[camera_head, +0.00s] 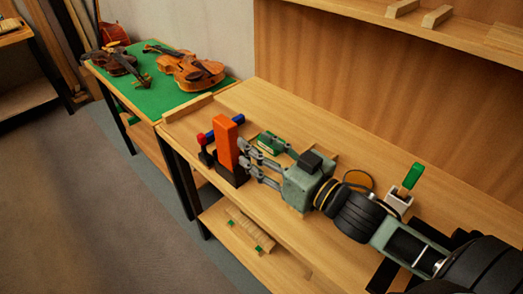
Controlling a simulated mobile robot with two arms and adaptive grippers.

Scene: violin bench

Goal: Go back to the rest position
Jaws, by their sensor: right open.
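My right arm reaches in from the lower right over the wooden bench (255,96). My right gripper (255,162) is open, its fingers pointing left. The fingertips are close to an upright orange block (227,143) that stands on a dark base (232,178). I cannot tell whether the fingers touch it. My left gripper is not in view.
A green-handled tool (412,177) stands in a pale holder (399,202). Violins (191,71) lie on a green mat (165,96). Open floor (110,220) is at left.

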